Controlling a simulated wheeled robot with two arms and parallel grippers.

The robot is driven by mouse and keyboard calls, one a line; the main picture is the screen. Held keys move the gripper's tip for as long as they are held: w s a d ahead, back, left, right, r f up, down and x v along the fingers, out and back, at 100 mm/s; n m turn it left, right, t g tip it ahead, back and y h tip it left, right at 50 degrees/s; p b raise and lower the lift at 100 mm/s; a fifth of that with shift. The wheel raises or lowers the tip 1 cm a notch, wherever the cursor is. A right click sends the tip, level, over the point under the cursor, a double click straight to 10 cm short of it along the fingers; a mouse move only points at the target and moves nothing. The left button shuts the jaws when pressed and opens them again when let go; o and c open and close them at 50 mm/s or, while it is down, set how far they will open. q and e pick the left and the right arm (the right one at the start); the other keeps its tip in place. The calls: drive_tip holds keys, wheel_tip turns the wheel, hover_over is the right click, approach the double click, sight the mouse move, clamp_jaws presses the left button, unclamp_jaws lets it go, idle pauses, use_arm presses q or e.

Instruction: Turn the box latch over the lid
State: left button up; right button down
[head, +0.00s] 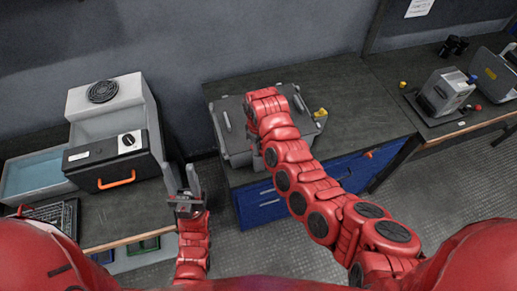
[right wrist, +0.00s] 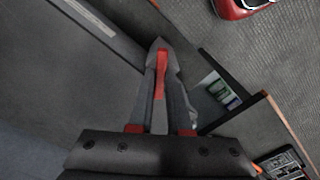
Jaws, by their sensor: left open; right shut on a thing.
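The grey box (head: 236,140) with its lid sits on the dark bench in the head view. My right arm reaches across it and covers much of its top. My right gripper (head: 258,160) is at the front of the box, mostly hidden by the arm. In the right wrist view the gripper (right wrist: 161,50) is shut on a narrow piece, apparently the box latch, beside the box's grey surface (right wrist: 60,80). The latch's exact angle is hard to tell. My left gripper (head: 180,180) is open and empty, left of the box and apart from it.
A grey and black case with an orange handle (head: 117,180) stands on the left bench. A small yellow thing (head: 320,113) lies right of the box. Blue drawers (head: 345,170) are under the bench. The bench top (head: 360,105) right of the box is clear.

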drive_tip(key=m+b, duration=0.3)
drive_tip(key=shift+f+m, duration=0.25)
drive_tip(key=shift+m, duration=0.05)
drive_tip(key=shift+r+m+b, duration=0.15)
drive_tip(key=shift+m+b, duration=0.7)
drive_tip(key=shift+m, duration=0.95)
drive_tip(key=shift+r, duration=0.1)
drive_tip(key=c, duration=0.9)
unclamp_jaws()
drive_tip(key=shift+o, duration=0.2)
